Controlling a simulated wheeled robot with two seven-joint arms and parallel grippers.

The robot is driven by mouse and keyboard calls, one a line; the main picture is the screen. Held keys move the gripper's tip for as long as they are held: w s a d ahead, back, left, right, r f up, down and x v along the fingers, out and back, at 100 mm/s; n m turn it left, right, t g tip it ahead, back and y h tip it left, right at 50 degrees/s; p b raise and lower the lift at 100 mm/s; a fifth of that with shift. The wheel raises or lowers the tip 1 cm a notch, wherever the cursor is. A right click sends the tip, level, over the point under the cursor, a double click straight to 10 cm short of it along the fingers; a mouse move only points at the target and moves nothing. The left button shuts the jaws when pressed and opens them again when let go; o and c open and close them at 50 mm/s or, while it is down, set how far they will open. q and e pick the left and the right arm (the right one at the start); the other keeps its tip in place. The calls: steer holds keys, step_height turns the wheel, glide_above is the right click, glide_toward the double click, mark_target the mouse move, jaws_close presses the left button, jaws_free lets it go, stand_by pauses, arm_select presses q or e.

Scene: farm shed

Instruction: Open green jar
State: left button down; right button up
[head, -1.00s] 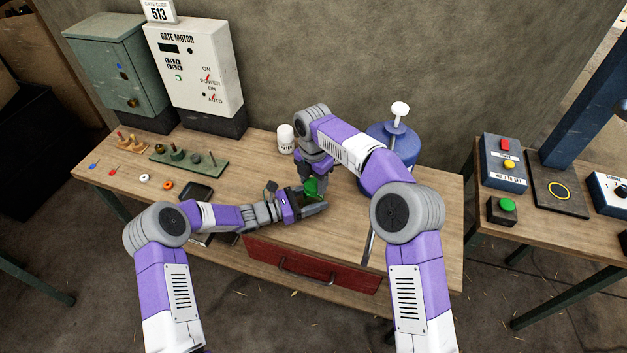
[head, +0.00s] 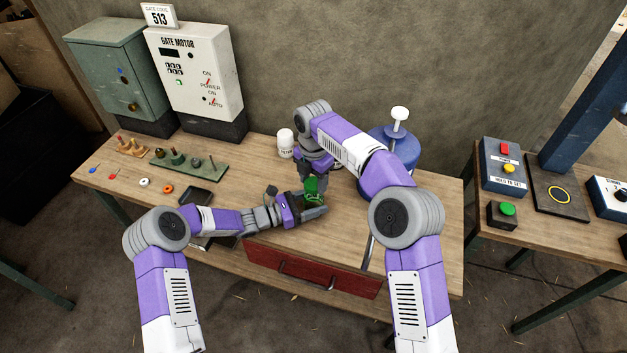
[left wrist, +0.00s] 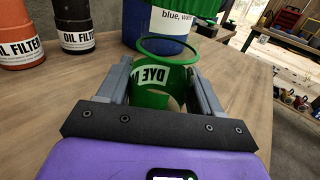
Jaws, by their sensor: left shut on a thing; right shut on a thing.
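The green jar (head: 314,202) is on the workbench in the head view. My left gripper (head: 312,208) is shut around its sides. In the left wrist view the jar (left wrist: 152,96) stands between the two fingers, with part of a "DYE" label and an open round rim. A green lid (head: 311,184) is above the jar, apart from it, and its edge shows at the top of the left wrist view (left wrist: 196,8). My right gripper (head: 312,178) points down from above and is shut on the lid; its fingertips are partly hidden.
A blue container (head: 393,143) with a white-topped pump stands right of the jar, close to my right arm. A white canister (head: 285,142) stands behind. Oil filter containers (left wrist: 74,25) show in the left wrist view. A red drawer (head: 320,275) is below the bench top.

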mark_target(314, 183)
steer(key=shift+r, duration=2)
arm_select(q)
steer(key=shift+c, duration=0.5)
jaws_free()
steer(key=shift+a, duration=0.1)
